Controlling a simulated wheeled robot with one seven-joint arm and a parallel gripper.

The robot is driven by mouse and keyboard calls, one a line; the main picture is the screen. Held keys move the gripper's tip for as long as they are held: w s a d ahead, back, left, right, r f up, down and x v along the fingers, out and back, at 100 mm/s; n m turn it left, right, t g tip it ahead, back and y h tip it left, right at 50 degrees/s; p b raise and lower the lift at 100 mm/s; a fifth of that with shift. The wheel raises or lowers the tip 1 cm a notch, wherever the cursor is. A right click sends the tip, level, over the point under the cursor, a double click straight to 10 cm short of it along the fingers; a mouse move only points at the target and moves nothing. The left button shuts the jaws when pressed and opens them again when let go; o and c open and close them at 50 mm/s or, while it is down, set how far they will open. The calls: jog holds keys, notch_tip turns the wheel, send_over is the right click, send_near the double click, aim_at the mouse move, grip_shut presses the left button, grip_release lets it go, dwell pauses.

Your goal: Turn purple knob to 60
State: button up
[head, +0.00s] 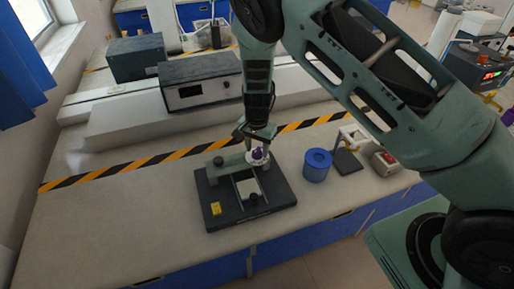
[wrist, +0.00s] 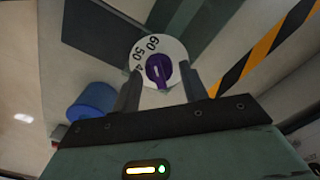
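The purple knob (wrist: 158,72) sits on a white dial (wrist: 172,48) in the wrist view. The dial shows 60 at the top, 50 to its left and a partly hidden 4 lower left. A pale line shows on the knob, but which number it marks is unclear. My gripper (wrist: 158,66) is open, with one finger on each side of the knob and gaps between. In the head view the knob (head: 257,154) is small, on the dark-based device (head: 222,217), with my gripper (head: 257,139) just above it.
A blue cylinder (head: 317,165) stands right of the device, also in the wrist view (wrist: 92,100). A striped strip (head: 130,166) runs behind. The bench's left part is clear.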

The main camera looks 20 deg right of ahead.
aim_at(257, 149)
jog(key=shift+o, duration=0.3)
notch_tip(257, 149, up, 17)
jog(key=b, duration=0.3)
jog(key=shift+r+b, duration=0.2)
jog(key=shift+b, duration=0.2)
jog(key=s+a+r+n+y+b, duration=0.1)
jog(key=s+a+n, duration=0.2)
jog(key=s, duration=0.4)
jog(key=s+a+r+n+g, duration=0.1)
jog(key=s+a+n, duration=0.15)
jog(key=s, duration=0.45)
jog(key=s+a+r+n+y+b, duration=0.1)
jog(key=s+a+n, duration=0.25)
jog(key=s, duration=0.25)
jog(key=s+d+n+t+h, duration=0.1)
jog(key=s+d+n, duration=0.1)
jog(key=s+n, duration=0.6)
jog(key=s, duration=0.5)
jog(key=shift+s+d+f+b, duration=0.2)
jog(key=shift+d+f+b, duration=0.1)
